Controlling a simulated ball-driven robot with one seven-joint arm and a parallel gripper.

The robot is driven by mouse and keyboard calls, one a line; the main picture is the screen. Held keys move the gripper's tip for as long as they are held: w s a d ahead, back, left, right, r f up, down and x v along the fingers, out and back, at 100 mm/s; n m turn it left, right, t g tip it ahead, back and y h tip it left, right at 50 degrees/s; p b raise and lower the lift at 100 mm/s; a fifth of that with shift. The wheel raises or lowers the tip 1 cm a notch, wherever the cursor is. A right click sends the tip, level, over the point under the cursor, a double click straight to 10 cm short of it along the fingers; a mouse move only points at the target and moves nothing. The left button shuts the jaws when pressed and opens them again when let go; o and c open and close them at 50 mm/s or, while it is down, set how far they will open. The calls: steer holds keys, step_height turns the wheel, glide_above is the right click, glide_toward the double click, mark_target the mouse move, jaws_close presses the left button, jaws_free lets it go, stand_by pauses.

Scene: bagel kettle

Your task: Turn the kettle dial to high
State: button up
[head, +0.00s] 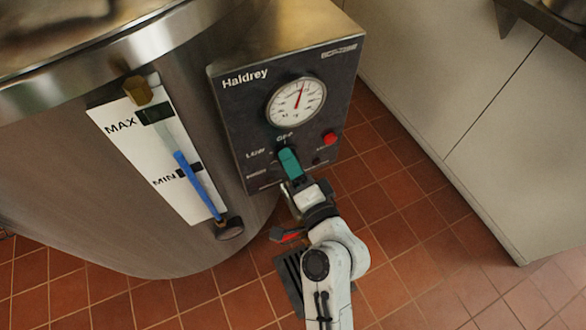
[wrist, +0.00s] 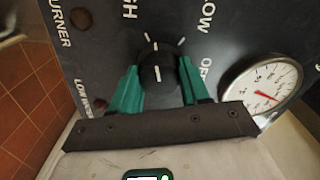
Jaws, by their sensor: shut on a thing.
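The kettle dial (wrist: 158,55) is a black round knob on the dark control panel (head: 237,118). In the wrist view the teal fingers of my gripper (wrist: 160,72) stand one on each side of the knob and are shut on it. White tick marks fan out beyond the knob, near the partly cut-off words HIGH, LOW and OFF. I cannot clearly tell which mark the knob points at. In the head view my gripper (head: 290,162) reaches the panel from below and hides the knob; LOW and OFF show beside the fingers.
A round white gauge (head: 296,102) sits above the dial, and a red light (head: 330,138) to its right. The big steel kettle (head: 60,190) with its MAX/MIN sight tube (head: 188,168) stands at left. Pale cabinets (head: 480,120) stand at right; tiled floor (head: 420,245) lies between.

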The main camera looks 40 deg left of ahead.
steer(key=shift+f+n+b, duration=0.15)
steer(key=shift+n+b, duration=0.55)
steer(key=shift+n, duration=0.5)
steer(key=o, duration=1.1)
steer(key=shift+c, duration=0.2)
steer(key=v, duration=1)
steer(key=shift+s+d, duration=0.15)
steer(key=shift+d, duration=0.25)
